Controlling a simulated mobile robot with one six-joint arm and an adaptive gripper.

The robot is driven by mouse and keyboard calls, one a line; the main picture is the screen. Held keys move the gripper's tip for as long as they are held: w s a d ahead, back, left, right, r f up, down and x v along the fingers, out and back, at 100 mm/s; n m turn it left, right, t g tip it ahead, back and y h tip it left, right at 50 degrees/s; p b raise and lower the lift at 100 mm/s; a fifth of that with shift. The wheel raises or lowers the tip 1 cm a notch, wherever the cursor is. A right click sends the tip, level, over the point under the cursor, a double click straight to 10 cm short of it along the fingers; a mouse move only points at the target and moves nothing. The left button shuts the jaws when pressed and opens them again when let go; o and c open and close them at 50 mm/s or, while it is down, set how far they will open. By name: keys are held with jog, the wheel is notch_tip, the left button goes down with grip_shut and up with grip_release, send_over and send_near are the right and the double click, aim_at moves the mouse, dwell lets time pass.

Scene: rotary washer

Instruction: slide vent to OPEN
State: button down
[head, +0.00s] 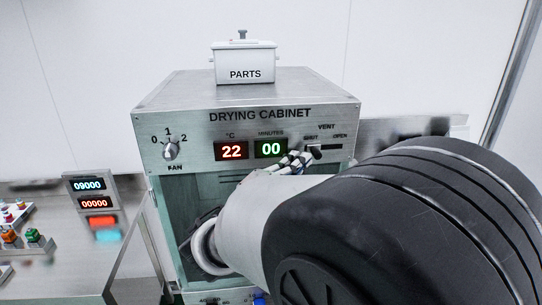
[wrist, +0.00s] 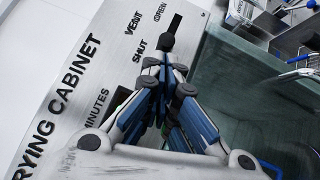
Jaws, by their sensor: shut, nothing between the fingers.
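The drying cabinet (head: 185,112) carries a VENT slider at the right of its front panel. The slider's dark knob (wrist: 168,42) is at the SHUT end of its slot; the bare slot (wrist: 176,22) runs on toward OPEN. The knob also shows in the head view (head: 316,151). My gripper (wrist: 172,62) is shut and empty, with its fingertips right beside the knob on the SHUT side. I cannot tell whether they touch it. In the head view my gripper (head: 303,157) is partly hidden behind my arm.
A FAN dial (head: 170,148) and the displays reading 22 (head: 231,152) and 00 (head: 271,149) share the panel. A white PARTS box (head: 244,64) stands on top. The cabinet's glass front (wrist: 235,80) lies below the panel. A bench with a counter (head: 92,194) is at left.

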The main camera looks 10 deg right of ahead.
aim_at(316, 152)
jog(key=d+b, duration=0.3)
jog(key=d, duration=0.2)
jog(key=shift+d+f, duration=0.1)
jog(key=shift+d, duration=0.25)
jog(key=shift+a, duration=0.1)
